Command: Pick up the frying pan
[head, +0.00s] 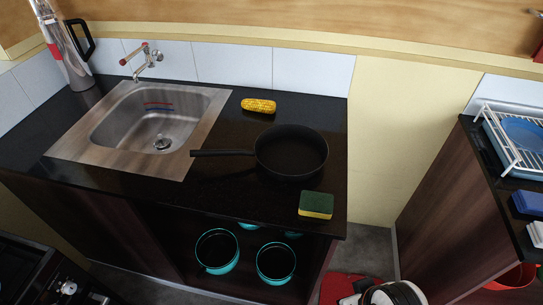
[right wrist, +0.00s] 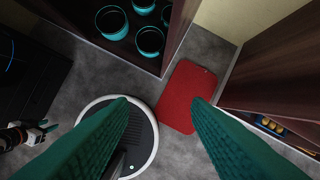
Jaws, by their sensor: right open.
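The black frying pan (head: 291,152) sits on the dark countertop, right of the sink, with its handle pointing left toward the sink's edge. My right gripper (right wrist: 160,101) shows in the right wrist view as two teal fingers, spread apart with nothing between them. It hangs over the floor in front of the cabinet, away from the pan. The pan is not visible in the right wrist view.
A corn cob (head: 259,105) lies behind the pan and a green-yellow sponge (head: 316,205) in front. The sink (head: 150,125) is left. Teal pots (head: 217,251) stand on the open shelf below. A dish rack (head: 513,143) stands on the right counter. A red mat (right wrist: 187,97) lies on the floor.

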